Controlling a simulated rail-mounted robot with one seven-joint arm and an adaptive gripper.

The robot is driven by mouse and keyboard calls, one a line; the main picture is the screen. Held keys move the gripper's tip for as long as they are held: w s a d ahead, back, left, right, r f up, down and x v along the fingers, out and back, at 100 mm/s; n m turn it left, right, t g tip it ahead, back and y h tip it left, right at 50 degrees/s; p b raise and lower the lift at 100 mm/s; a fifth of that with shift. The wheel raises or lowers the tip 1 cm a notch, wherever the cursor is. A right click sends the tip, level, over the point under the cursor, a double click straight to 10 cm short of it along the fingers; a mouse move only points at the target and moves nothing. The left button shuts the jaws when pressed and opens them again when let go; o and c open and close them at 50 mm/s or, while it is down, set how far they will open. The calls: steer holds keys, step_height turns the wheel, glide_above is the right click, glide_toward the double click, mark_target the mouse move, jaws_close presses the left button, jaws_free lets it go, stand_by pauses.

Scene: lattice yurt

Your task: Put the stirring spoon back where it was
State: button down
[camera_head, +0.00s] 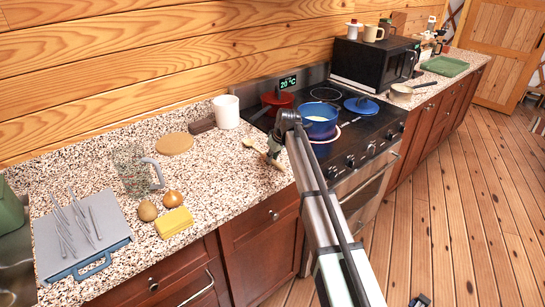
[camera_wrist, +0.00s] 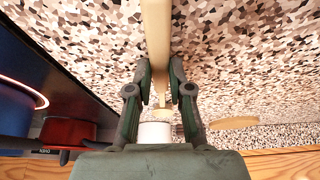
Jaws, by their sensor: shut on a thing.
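The stirring spoon (camera_head: 249,143) is a pale wooden spoon low over the speckled counter, left of the stove. In the wrist view its handle (camera_wrist: 157,40) runs between the fingers. My gripper (camera_head: 271,152) is shut on the handle; its fingers also show in the wrist view (camera_wrist: 160,80). I cannot tell whether the spoon touches the counter. A blue pot (camera_head: 319,125) with pale contents stands on a glowing burner right of my gripper. A white canister (camera_head: 226,112) stands behind the spoon, and a round cork mat (camera_head: 174,144) lies to the left.
A red pot (camera_head: 277,102) and a blue lid (camera_head: 361,105) are on the stove. A glass jug (camera_head: 131,171), brown round items (camera_head: 147,211), a yellow sponge (camera_head: 174,222) and a grey board with utensils (camera_head: 107,229) occupy the left counter. Counter between cork mat and spoon is clear.

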steer(key=shift+f, duration=0.1)
steer(key=c, duration=1.1)
jaws_free()
steer(key=shift+o, duration=0.2)
steer(key=b+v, duration=0.2)
steer(key=v, duration=1)
